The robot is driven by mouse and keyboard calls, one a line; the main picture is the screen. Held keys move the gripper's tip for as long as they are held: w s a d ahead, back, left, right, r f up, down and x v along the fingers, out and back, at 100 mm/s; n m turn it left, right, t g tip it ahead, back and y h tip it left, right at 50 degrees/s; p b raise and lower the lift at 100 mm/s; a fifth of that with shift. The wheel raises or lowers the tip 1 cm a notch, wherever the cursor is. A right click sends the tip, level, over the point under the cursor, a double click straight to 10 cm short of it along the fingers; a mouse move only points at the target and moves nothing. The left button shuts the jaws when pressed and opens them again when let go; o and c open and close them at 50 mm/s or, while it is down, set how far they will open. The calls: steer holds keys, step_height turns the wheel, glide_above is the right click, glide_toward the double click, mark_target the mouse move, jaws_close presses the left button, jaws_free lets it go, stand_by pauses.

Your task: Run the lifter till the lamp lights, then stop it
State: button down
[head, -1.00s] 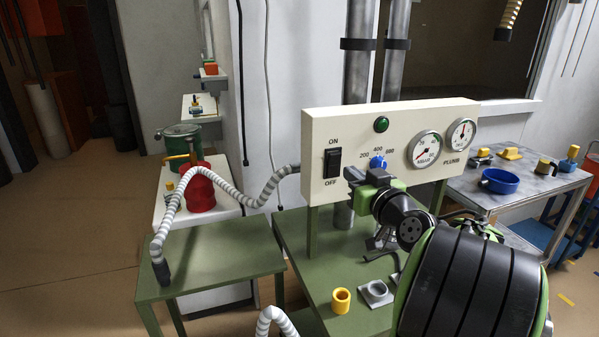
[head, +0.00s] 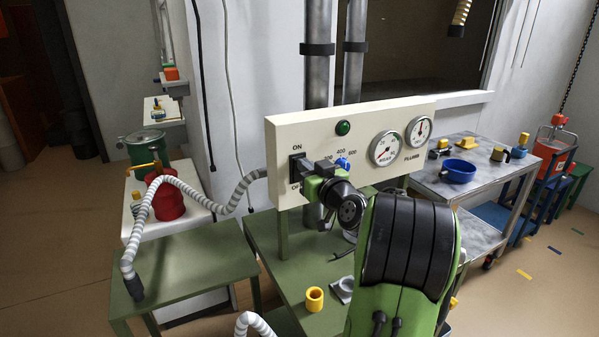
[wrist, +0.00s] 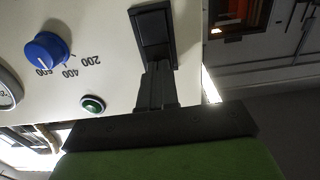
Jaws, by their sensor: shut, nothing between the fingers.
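The cream control panel (head: 290,205) carries a black ON/OFF switch (head: 294,166), a green lamp (head: 343,128), a blue knob (head: 342,163) and two dials. The lamp looks dull green, with no clear glow; in the wrist view the lamp (wrist: 92,104) shows only a small pale highlight. My gripper (head: 305,174) is shut and empty, at the switch in the head view. In the wrist view my fingertips (wrist: 160,68) overlap the near end of the switch (wrist: 152,30); contact cannot be told. The switch's rocker position is unclear, as my gripper partly covers it.
The left dial (head: 384,148) and right dial (head: 418,131) face me. A ribbed grey hose (head: 205,200) runs from the panel to the left green table (head: 195,265). A yellow cup (head: 314,299) stands below the panel. A metal table (head: 485,170) stands right.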

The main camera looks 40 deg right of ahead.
steer(key=shift+w, duration=0.1)
steer(key=b+v, duration=1.1)
steer(key=v, duration=0.8)
steer(key=shift+d, duration=0.1)
stand_by(0.3)
